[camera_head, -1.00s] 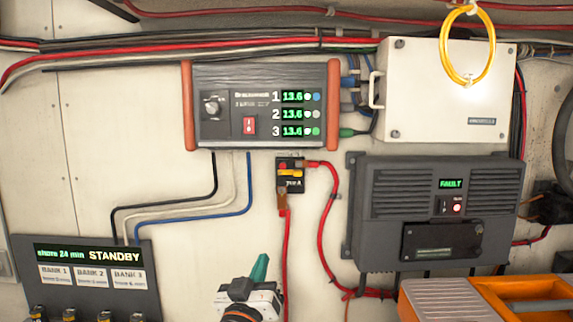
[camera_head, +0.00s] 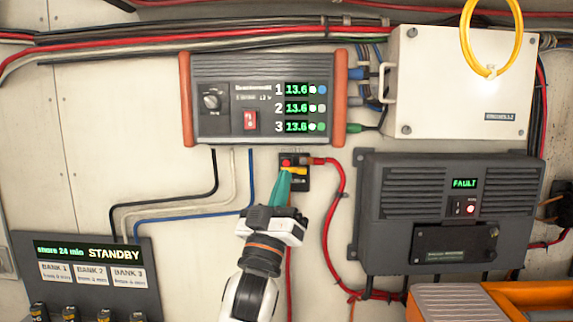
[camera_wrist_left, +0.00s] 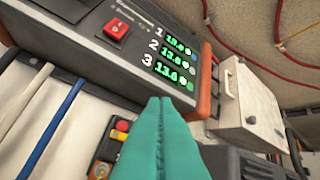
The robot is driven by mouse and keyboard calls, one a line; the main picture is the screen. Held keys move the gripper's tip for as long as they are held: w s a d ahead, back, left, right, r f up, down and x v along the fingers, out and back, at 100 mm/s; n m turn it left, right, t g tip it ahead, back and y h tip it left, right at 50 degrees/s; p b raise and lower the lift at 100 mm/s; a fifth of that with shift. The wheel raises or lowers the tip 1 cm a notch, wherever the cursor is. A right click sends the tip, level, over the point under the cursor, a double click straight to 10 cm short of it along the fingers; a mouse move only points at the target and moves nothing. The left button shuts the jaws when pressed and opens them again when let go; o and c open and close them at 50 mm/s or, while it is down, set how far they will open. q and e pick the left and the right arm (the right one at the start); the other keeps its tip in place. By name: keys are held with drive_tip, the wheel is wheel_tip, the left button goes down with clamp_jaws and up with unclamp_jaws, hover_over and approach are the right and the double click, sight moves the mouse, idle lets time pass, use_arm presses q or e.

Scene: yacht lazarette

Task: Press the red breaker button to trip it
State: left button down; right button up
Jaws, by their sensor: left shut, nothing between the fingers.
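The small black breaker (camera_head: 303,184) is mounted on the wall below the charger, with a red button (camera_head: 286,162) and a yellow lever (camera_head: 299,171) on its face. My left gripper (camera_head: 284,172) is shut and empty, its teal fingertips pointing up just below the red button and overlapping the breaker's lower left part. I cannot tell whether they touch. In the left wrist view the breaker (camera_wrist_left: 109,149) and its red button (camera_wrist_left: 122,126) show left of the teal fingers (camera_wrist_left: 160,101), which hide its right side. My right gripper is out of view.
The charger (camera_head: 232,74) with its own red rocker switch (camera_head: 250,121) hangs just above. A red cable (camera_head: 338,205) runs right of the breaker. The FAULT inverter (camera_head: 400,185) stands right; the STANDBY panel (camera_head: 90,285) is lower left.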

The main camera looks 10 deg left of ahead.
use_arm(q)
drive_tip(key=w+a+b, duration=0.1)
drive_tip(key=w, duration=0.7)
drive_tip(key=shift+w+a, duration=0.15)
drive_tip(key=shift+a, duration=0.2)
drive_tip(key=shift+w, duration=0.15)
idle(1.6)
drive_tip(key=shift+w+a, duration=0.1)
drive_tip(key=shift+w, duration=0.2)
drive_tip(key=shift+w+a, duration=0.1)
drive_tip(key=shift+w, duration=0.2)
idle(0.7)
drive_tip(key=shift+s, duration=0.1)
drive_tip(key=shift+s+d, duration=0.2)
drive_tip(key=shift+s, duration=0.45)
drive_tip(key=s, duration=0.2)
drive_tip(key=s+d, duration=0.1)
drive_tip(key=s, duration=0.2)
drive_tip(key=shift+p, duration=0.3)
